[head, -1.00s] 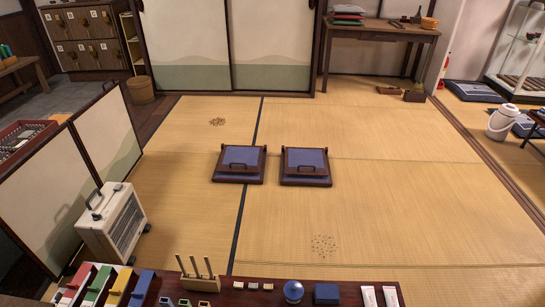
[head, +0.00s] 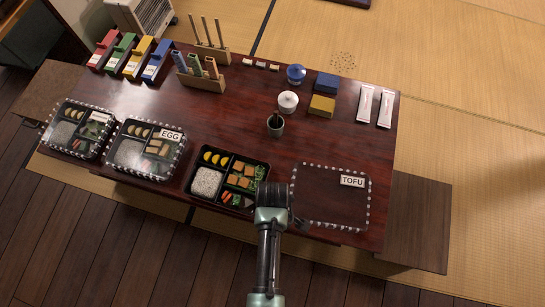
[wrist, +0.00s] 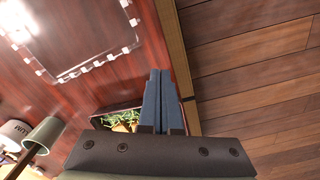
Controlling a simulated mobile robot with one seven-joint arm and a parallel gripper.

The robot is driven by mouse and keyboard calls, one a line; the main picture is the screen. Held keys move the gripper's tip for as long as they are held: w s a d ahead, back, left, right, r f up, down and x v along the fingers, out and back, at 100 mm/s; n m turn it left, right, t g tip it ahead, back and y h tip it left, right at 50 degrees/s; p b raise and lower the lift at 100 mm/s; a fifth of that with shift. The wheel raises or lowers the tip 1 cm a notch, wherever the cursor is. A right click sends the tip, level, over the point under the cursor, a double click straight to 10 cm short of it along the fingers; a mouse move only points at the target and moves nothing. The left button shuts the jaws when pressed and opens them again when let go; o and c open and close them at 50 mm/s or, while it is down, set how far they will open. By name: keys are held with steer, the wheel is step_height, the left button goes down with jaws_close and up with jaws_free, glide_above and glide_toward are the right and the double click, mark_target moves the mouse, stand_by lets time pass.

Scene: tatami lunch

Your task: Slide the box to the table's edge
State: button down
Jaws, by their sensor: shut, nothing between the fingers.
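An open black lunch box (head: 193,187) sits near the table's front edge, with rice, yellow slices, brown pieces and greens in its compartments. My gripper (head: 272,197) is low at the box's right front corner. In the wrist view my gripper's fingers (wrist: 160,85) are shut and empty. Part of the box's food (wrist: 122,120) shows right beside them, the rest hidden behind the gripper. I cannot tell whether the fingers touch the box. The dark red table (head: 310,145) also shows in the wrist view (wrist: 110,20), its edge running alongside the fingers.
A clear, dash-rimmed rectangle labelled TOFU (head: 330,222) lies right of the box. Two covered lunch boxes, one labelled EGG (head: 140,172), stand to the left. A dark cup (head: 275,131) and white pot (head: 288,108) stand behind. Dark wooden floor (head: 60,235) lies in front.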

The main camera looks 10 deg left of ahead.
step_height(320, 180, down, 4)
steer(key=shift+f+b, duration=0.2)
steer(key=shift+b, duration=0.65)
steer(key=a, duration=0.1)
steer(key=w+a, duration=0.1)
steer(key=shift+w+a+r, duration=0.15)
steer(key=shift+a+r, duration=0.15)
steer(key=shift+r, duration=0.05)
steer(key=shift+w+a+r+b, duration=0.15)
steer(key=shift+a+b, duration=0.2)
steer(key=shift+a, duration=0.15)
steer(key=shift+a, duration=0.1)
steer(key=shift+w+a+p, duration=0.15)
steer(key=shift+w+a, duration=0.1)
steer(key=shift+a, duration=0.25)
steer(key=shift+w+a+p, duration=0.15)
steer(key=shift+w+a, duration=0.1)
steer(key=shift+a, duration=0.2)
